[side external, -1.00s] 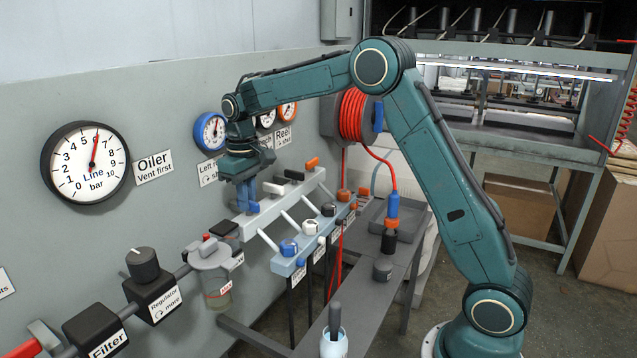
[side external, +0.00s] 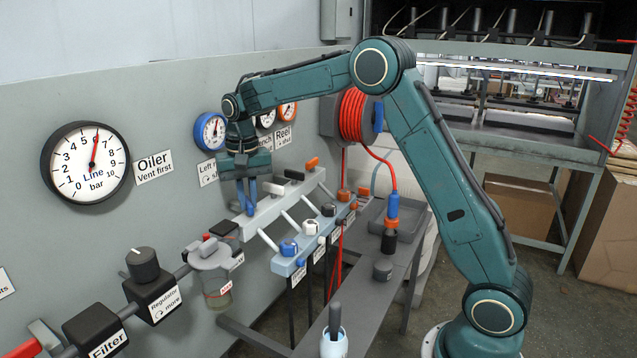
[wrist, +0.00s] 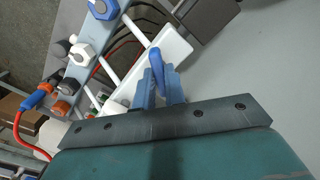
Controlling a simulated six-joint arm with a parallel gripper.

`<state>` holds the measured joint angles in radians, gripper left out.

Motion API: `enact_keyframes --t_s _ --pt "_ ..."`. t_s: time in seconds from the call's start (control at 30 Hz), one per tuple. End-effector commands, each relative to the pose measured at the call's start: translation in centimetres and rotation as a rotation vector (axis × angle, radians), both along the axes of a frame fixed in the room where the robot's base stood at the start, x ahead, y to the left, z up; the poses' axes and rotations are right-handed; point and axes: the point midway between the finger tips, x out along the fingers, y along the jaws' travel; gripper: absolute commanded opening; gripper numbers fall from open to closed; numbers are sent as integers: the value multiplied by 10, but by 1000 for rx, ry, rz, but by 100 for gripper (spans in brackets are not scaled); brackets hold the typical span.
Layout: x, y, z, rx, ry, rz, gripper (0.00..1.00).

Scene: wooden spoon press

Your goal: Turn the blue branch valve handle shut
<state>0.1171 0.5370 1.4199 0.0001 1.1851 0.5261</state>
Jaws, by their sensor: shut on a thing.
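The blue branch valve handle (wrist: 155,57) lies between my gripper's fingers in the wrist view, its rounded end sticking out past them. My gripper (side external: 246,197) points down at the left end of the white manifold bar (side external: 272,211) and is shut on the handle. It also shows in the wrist view (wrist: 159,85), with pale blue fingers on both sides of the handle. In the side view the fingers mostly hide the handle, so its exact angle is hard to tell there.
Black (side external: 294,174) and orange (side external: 312,163) handles stand further right on the bar. A lower rail with several knobs (side external: 289,247) runs in front. A clear bowl (side external: 215,270) hangs to the left. The Line gauge (side external: 87,164) is on the grey panel.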

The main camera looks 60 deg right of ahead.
Motion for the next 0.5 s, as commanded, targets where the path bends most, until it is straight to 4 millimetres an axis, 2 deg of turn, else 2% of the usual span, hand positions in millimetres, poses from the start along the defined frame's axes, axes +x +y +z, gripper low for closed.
enact_keyframes --t_s 0.5 --pt "0 0 1 0 -1 -491 0"
